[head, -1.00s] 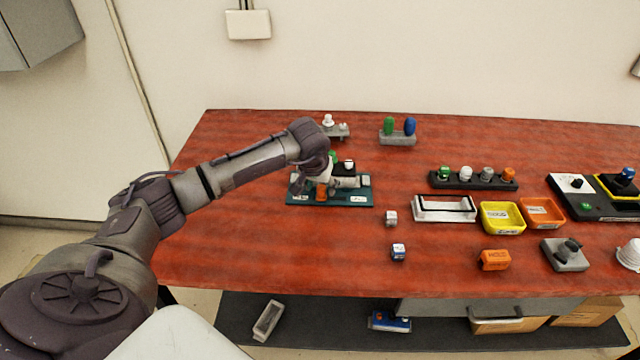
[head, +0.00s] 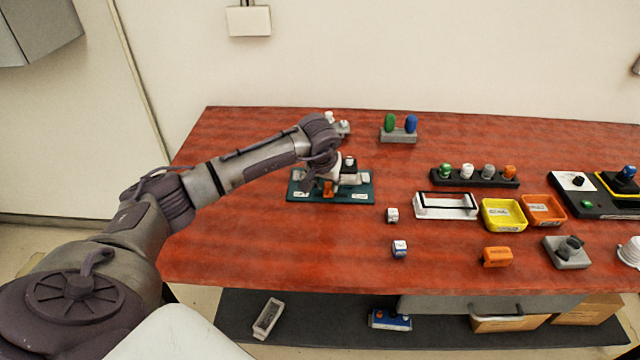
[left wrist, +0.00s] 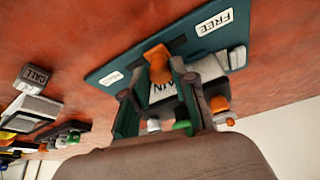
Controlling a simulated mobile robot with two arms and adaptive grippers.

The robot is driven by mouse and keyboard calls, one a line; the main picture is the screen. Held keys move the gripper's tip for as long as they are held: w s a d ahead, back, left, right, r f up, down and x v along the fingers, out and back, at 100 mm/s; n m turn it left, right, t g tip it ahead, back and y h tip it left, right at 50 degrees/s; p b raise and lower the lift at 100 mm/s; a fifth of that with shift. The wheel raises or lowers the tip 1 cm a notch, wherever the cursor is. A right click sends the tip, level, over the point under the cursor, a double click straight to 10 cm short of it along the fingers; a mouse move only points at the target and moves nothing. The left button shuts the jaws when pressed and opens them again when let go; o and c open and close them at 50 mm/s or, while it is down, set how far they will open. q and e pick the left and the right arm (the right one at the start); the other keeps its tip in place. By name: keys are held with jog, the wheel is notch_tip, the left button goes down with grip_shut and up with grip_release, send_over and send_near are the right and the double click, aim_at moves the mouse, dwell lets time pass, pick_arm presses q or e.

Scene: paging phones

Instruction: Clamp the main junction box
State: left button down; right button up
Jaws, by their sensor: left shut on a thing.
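The teal board (head: 350,198) lies on the red table with a white box marked MAIN (left wrist: 164,92) on it. The board also shows in the left wrist view (left wrist: 110,75), with a FREE label (left wrist: 214,22) and a second label too small to read. An orange handle (head: 328,188) stands at the board's front side; it shows in the left wrist view (left wrist: 158,62) in front of the MAIN box. My left gripper (left wrist: 155,70) is shut on this orange handle, pointing down over the board. The wrist hides part of the box in the head view. My right gripper is not in view.
Two small white blocks (head: 392,215) (head: 400,249) lie right of the board. A white frame (head: 432,213), yellow bin (head: 503,228) and orange bin (head: 558,215) stand further right. A grey stand (head: 398,138) with green and blue pieces is behind. The table's front left is clear.

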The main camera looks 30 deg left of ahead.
pick_arm(q)
jog(key=d, duration=0.1)
jog(key=w+d, duration=0.1)
jog(key=shift+w+d, duration=0.3)
jog(key=shift+d, duration=0.15)
jog(key=c, duration=1.3)
grip_release()
jog(key=o, duration=0.4)
jog(key=shift+w, duration=0.1)
jog(key=shift+r, duration=0.3)
jog(key=v, duration=1.1)
jog(key=shift+s+d+r, duration=0.15)
jog(key=shift+s+r, duration=0.05)
jog(key=shift+s, duration=0.1)
